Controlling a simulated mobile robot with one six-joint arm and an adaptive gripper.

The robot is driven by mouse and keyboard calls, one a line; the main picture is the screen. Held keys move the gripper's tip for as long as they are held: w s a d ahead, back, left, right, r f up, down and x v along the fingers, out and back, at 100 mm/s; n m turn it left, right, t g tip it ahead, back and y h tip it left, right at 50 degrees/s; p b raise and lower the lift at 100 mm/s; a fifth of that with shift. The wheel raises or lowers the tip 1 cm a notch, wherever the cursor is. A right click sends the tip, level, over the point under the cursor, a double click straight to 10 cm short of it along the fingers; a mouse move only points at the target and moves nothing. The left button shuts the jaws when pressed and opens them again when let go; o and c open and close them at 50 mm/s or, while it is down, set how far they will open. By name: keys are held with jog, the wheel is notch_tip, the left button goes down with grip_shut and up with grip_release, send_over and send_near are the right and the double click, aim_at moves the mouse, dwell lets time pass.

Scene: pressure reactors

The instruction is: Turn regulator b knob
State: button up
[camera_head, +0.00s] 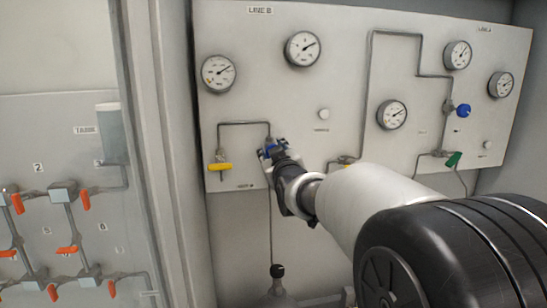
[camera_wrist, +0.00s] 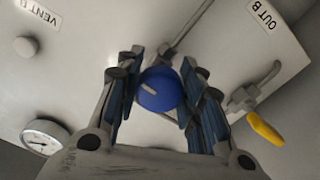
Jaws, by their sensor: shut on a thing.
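The regulator B knob is a round blue knob with a pale line mark on its face. In the wrist view the blue knob (camera_wrist: 160,90) sits between the two blue-padded fingers of my gripper (camera_wrist: 160,98). In the head view my gripper (camera_head: 272,152) is at the lower part of the LINE B panel (camera_head: 280,100), shut on the knob, which is mostly hidden there by the fingers.
A yellow valve handle (camera_head: 219,167) is just left of my gripper; it also shows in the wrist view (camera_wrist: 265,128). Gauges (camera_head: 218,73) and pipes line the panel. Another blue knob (camera_head: 463,110) and a green handle (camera_head: 453,159) are at right. Orange-handled valves (camera_head: 84,200) are far left.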

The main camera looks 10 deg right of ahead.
dwell(0.4)
jog(key=o, duration=1.1)
jog(key=s, duration=1.2)
jog(key=s+f+m+g, duration=0.1)
jog(key=s+f+g, duration=0.3)
jog(key=s+f, duration=0.3)
jog(key=s+f+m+g, duration=0.2)
jog(key=s+f+g, duration=0.3)
jog(key=s, duration=1.1)
jog(key=s+f+m+g, duration=0.1)
jog(key=s+f+g, duration=0.3)
jog(key=s+f, duration=0.6)
jog(key=shift+s+m, duration=0.3)
jog(key=shift+s, duration=0.9)
